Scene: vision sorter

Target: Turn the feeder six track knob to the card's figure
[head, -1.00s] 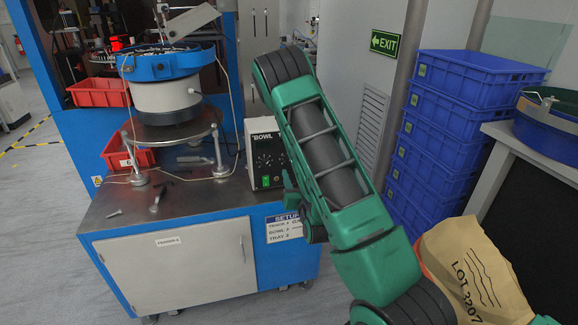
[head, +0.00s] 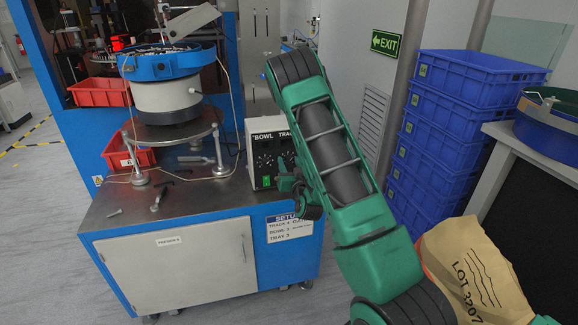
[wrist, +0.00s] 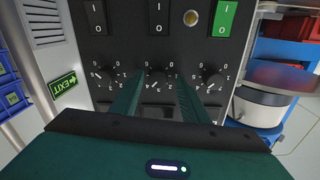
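The control box (head: 262,135) stands on the feeder bench, its top lettered BOWL and TRACK. In the wrist view its panel is upside down, with a left knob (wrist: 102,76), a middle knob (wrist: 158,76) and a right knob (wrist: 210,76), each on a numbered scale. The middle knob appears to be the track knob, by the lettering order. My gripper (wrist: 160,80) is open, one finger on each side of the middle knob; contact cannot be told. It also shows in the head view (head: 288,178). The setup card (head: 289,227) on the bench front seems to read TRACK 4.
The bowl feeder (head: 168,95) stands left of the box. Blue crates (head: 440,125) are stacked at the right, with a paper bag (head: 470,265) in front. A green rocker switch (wrist: 225,18) is on the panel.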

